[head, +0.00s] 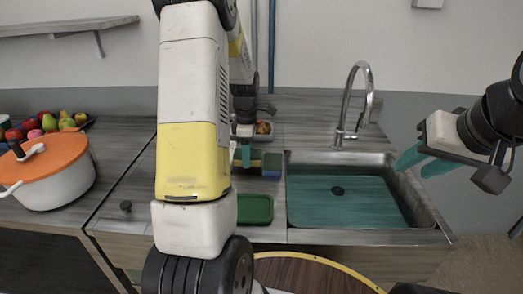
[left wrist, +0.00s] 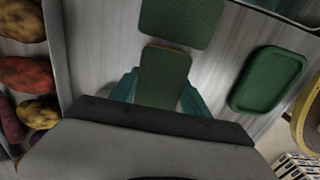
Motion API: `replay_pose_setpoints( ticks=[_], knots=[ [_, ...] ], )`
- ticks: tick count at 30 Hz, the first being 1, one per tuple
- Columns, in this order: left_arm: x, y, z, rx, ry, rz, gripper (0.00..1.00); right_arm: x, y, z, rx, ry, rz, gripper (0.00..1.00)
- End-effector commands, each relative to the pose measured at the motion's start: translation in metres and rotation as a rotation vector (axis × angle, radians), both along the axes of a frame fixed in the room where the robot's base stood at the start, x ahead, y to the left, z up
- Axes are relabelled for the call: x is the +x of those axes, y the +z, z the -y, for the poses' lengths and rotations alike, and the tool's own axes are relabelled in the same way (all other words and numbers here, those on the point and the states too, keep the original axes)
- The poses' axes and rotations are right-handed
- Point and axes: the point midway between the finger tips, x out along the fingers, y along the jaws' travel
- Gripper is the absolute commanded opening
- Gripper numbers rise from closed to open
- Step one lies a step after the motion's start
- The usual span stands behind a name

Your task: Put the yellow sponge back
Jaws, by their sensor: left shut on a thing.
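The yellow sponge (left wrist: 163,78) shows a dark green top and a thin yellowish edge in the left wrist view. In the head view it is a small patch (head: 255,162), partly hidden by my left arm and fingers. My left gripper (head: 244,157) is shut on it, with one teal finger on each side in the left wrist view (left wrist: 158,92). It is low over the counter, left of the sink; I cannot tell whether the sponge touches the counter. My right gripper (head: 412,169) is open and empty over the sink's right side.
A blue-sided sponge (head: 272,165) with a green top (left wrist: 181,20) lies just right of the held one. A green tray (head: 255,209) lies nearer me. Behind is a container of produce (head: 263,128). The sink (head: 340,200) and faucet (head: 349,100) are right; an orange-lidded pot (head: 60,180) is left.

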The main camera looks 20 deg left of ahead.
Motion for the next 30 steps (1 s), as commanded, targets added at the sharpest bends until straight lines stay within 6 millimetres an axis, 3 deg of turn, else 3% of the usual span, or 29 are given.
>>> replay_pose_setpoints(
  ticks=[4,15,16,18,30],
  knots=[
    [-0.001,-0.02,0.0,-0.001,-0.001,-0.004,0.17,0.0,0.0,0.0,0.0,0.0,0.0,0.36],
    [-0.001,-0.025,0.0,-0.001,-0.001,-0.002,0.17,0.0,0.0,0.0,0.0,0.0,0.0,0.36],
    [-0.001,-0.024,0.0,0.0,0.0,-0.001,0.61,0.0,0.0,0.0,0.0,0.0,0.0,0.36],
    [-0.001,-0.024,0.0,0.0,0.0,-0.001,0.74,0.0,0.0,0.0,0.0,0.0,0.0,0.36],
    [-0.001,-0.019,0.0,0.0,0.0,0.0,0.77,0.0,0.0,0.0,0.0,0.0,0.0,0.36]
  ],
)
